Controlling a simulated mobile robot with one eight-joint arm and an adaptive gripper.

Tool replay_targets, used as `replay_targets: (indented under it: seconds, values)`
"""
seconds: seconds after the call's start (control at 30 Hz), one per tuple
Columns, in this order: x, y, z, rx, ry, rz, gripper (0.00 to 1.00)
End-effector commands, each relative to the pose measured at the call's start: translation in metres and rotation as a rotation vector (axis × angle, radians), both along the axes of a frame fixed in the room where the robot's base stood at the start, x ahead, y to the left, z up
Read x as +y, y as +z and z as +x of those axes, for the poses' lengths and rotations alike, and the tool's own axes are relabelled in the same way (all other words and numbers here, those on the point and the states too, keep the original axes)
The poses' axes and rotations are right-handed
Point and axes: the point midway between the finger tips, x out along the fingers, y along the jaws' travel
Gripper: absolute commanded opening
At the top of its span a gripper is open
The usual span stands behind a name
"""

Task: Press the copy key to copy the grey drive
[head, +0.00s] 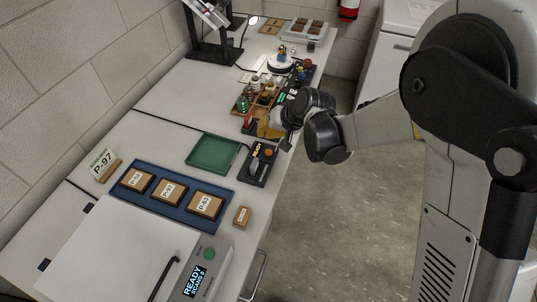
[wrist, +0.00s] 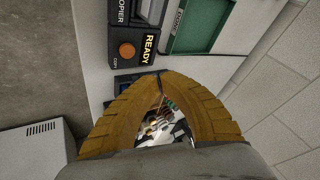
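The black copier (head: 256,176) stands near the table's right edge. It also shows in the wrist view (wrist: 118,14), with a lit READY display (wrist: 149,48). Its round orange copy key (wrist: 126,49) is in plain sight there, and the key shows in the head view (head: 268,153) too. A grey piece (wrist: 152,10) shows in the copier at the top of the wrist view, cut off; I cannot tell if it is the grey drive. My gripper (wrist: 160,73) has its yellow fingers together at the tips, with nothing between them. It is just beyond the copier, apart from the key.
A green tray (head: 190,158) lies left of the copier. A blue mat (head: 172,203) with three labelled boxes and a scanner (head: 186,290) are nearer. Several small items crowd a wooden rack (head: 243,106) and the table behind my gripper. Open floor lies right.

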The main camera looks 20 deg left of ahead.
Motion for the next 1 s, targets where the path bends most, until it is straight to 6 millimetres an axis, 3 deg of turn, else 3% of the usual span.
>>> replay_targets:
  seconds: [0.1,0.33,1.0]
  values:
    - [0.000,-0.023,0.000,0.000,0.000,0.000,0.00]
    - [0.000,-0.049,0.000,0.000,0.000,0.000,0.00]
    - [0.000,-0.051,0.000,0.000,0.000,0.000,0.00]
